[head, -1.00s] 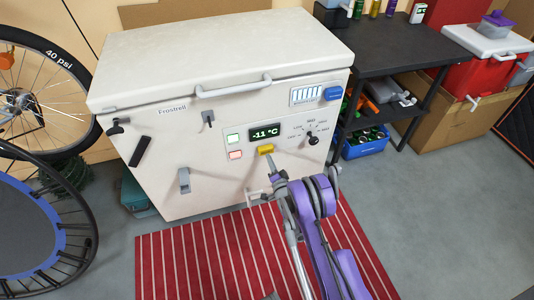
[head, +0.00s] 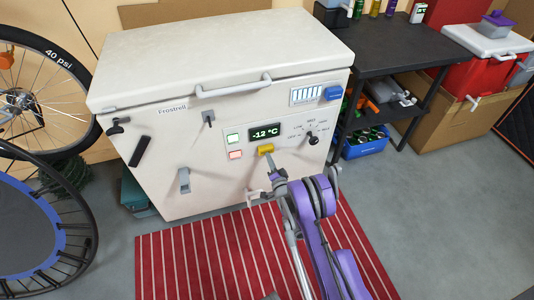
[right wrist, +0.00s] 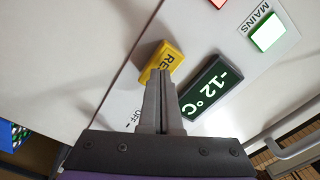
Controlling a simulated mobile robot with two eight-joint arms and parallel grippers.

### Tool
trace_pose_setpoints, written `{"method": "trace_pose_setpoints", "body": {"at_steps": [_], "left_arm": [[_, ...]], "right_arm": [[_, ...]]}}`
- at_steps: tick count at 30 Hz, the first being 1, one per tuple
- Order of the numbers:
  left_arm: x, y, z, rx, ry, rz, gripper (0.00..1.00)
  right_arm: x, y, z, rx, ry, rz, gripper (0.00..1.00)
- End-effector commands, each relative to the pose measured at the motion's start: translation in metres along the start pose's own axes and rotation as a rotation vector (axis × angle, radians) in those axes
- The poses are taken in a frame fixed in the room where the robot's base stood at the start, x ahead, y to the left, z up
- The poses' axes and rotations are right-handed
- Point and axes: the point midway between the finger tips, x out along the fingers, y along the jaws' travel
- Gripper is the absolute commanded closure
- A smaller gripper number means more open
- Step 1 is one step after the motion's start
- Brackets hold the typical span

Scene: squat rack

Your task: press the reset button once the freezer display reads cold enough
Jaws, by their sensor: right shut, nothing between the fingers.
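The white chest freezer (head: 190,150) stands against the wall with its lid down. Its display (head: 266,131) reads -12 °C; the display also shows in the right wrist view (right wrist: 212,90). The yellow reset button (head: 265,149) sits below the display, and in the right wrist view the button (right wrist: 160,60) is partly covered by my fingertips. My right gripper (head: 271,165) is shut and empty, its tips at or just in front of the button; I cannot tell whether they touch. It also shows in the right wrist view (right wrist: 160,78). My left gripper is not in view.
A lit green light (head: 233,138) and a red light (head: 235,155) are left of the display. A dial (head: 312,139) is to the right. A black table (head: 415,45) stands right of the freezer. A trampoline (head: 30,235) is at left. A red striped rug (head: 195,260) lies in front.

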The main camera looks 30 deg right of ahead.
Motion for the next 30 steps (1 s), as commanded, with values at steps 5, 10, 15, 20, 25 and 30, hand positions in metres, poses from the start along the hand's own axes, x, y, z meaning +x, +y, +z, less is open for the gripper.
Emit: {"method": "trace_pose_setpoints", "body": {"at_steps": [5, 10, 15, 20, 25, 30], "left_arm": [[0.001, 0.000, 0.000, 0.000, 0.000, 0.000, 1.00], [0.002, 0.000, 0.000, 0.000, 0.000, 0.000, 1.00], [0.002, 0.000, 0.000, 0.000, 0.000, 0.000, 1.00], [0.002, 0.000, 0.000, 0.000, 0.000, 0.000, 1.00], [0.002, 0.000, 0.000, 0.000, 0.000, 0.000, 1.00], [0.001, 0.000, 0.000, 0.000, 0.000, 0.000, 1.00]], "right_arm": [[0.006, 0.000, 0.000, 0.000, 0.000, 0.000, 1.00], [0.013, 0.000, 0.000, 0.000, 0.000, 0.000, 1.00], [0.013, 0.000, 0.000, 0.000, 0.000, 0.000, 1.00], [0.014, 0.000, 0.000, 0.000, 0.000, 0.000, 1.00], [0.014, 0.000, 0.000, 0.000, 0.000, 0.000, 1.00], [0.010, 0.000, 0.000, 0.000, 0.000, 0.000, 1.00]]}}
